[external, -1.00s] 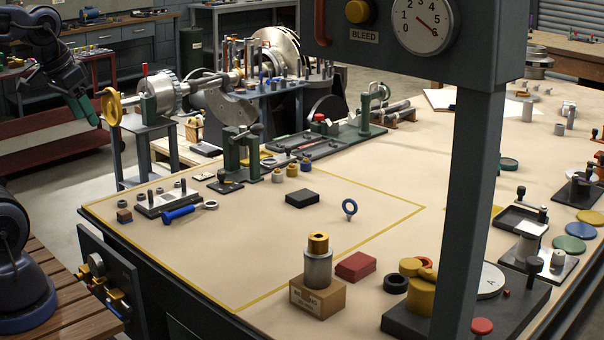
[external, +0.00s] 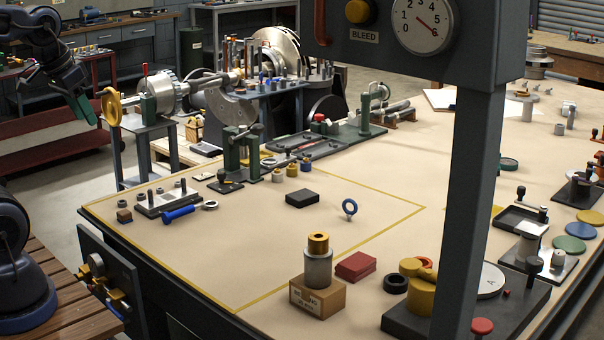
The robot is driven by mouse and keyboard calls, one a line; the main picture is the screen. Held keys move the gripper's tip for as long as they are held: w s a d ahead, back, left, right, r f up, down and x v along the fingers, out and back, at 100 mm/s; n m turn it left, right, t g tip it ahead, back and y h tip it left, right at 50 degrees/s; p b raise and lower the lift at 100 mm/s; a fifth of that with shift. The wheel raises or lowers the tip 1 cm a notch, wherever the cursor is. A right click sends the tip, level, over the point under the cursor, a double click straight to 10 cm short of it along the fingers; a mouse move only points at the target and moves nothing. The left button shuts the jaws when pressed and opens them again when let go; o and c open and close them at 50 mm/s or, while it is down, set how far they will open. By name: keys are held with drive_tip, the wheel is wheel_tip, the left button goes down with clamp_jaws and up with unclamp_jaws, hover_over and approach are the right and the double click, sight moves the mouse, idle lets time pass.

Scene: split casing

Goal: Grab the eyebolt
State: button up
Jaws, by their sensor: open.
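My gripper (external: 84,110), with green fingers, hangs in the air at the upper left, beyond the table's left edge. It is open, far from the eyebolt, and I see nothing held in it. The gap between its fingers is hard to make out from this angle.
A black block (external: 302,198) lies left of the eyebolt. A wooden block with a metal cylinder (external: 318,270) and a red block (external: 355,266) stand in front. A grey post (external: 470,200) rises to the right. A yellow handwheel (external: 111,106) is beside my gripper.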

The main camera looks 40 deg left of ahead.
drive_tip(key=shift+w, duration=0.1)
drive_tip(key=shift+c, duration=0.4)
drive_tip(key=w+d+r+n, duration=0.2)
drive_tip(key=w+r, duration=0.1)
drive_tip(key=w, duration=0.6)
drive_tip(key=n+g+h, duration=0.2)
drive_tip(key=n+h, duration=0.2)
drive_tip(key=n, duration=1.2)
hover_over(353, 201)
drive_tip(key=s+a, duration=0.1)
drive_tip(key=a, duration=0.3)
wheel_tip(353, 201, down, 32)
drive_tip(key=r, duration=0.1)
drive_tip(key=shift+n, duration=0.3)
drive_tip(key=x, duration=0.6)
drive_tip(key=shift+s+d+f, duration=0.2)
drive_tip(key=shift+d, duration=0.1)
drive_tip(key=shift+s+d+x, duration=0.15)
drive_tip(key=shift+x, duration=1.15)
drive_tip(key=shift+s+d+x, duration=0.15)
drive_tip(key=shift+x, duration=1.15)
clamp_jaws()
